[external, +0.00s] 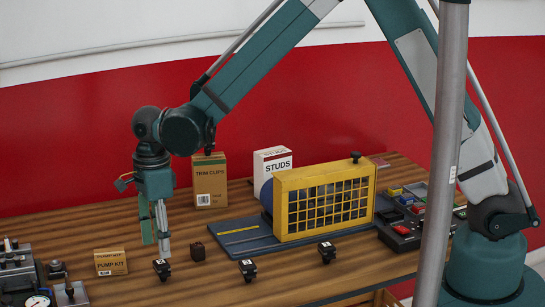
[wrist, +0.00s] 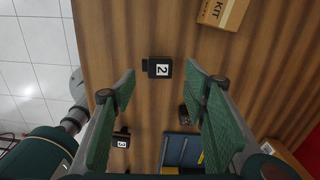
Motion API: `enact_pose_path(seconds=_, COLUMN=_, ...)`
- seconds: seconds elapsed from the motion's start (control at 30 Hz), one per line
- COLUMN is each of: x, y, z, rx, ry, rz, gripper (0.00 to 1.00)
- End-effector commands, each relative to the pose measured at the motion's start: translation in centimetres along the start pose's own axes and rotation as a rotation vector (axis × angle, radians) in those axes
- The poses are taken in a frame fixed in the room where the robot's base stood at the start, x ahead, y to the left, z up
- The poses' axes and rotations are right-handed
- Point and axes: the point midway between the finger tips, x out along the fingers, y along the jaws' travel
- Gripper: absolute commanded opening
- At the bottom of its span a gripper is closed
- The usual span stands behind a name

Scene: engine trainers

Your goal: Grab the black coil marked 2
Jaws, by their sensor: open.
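The black coil marked 2 (wrist: 158,69) lies on the wooden table, its white label facing up in the wrist view. It shows in the external view as the small black coil (external: 162,269) just below my gripper (external: 157,249). My gripper is open and points down, with nothing held. In the wrist view the coil appears between the two green fingers, around the fingertips (wrist: 160,72). I cannot tell the exact height of the tips above it. Another black coil, marked 3 (wrist: 121,140), lies to one side; it also shows in the external view (external: 247,269).
Another labelled black coil (external: 327,252) sits further right. A small dark block (external: 198,251) is right of my gripper. The pump kit box (external: 110,262) stands left. A yellow caged unit (external: 322,203) on a blue base and the trim clips box (external: 210,181) stand behind.

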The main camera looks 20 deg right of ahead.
Motion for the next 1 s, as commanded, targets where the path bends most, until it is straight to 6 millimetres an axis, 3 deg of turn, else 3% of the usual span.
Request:
enact_pose_path(seconds=0.2, x=1.4, y=0.0, z=0.0, rx=0.000, ry=0.000, rz=0.000, gripper=0.44)
enact_pose_path(seconds=0.67, x=1.8, y=0.0, z=0.0, rx=0.000, ry=0.000, rz=0.000, gripper=0.44)
enact_pose_path(seconds=1.0, x=5.0, y=0.0, z=-0.1, rx=0.000, ry=0.000, rz=0.000, gripper=0.44)
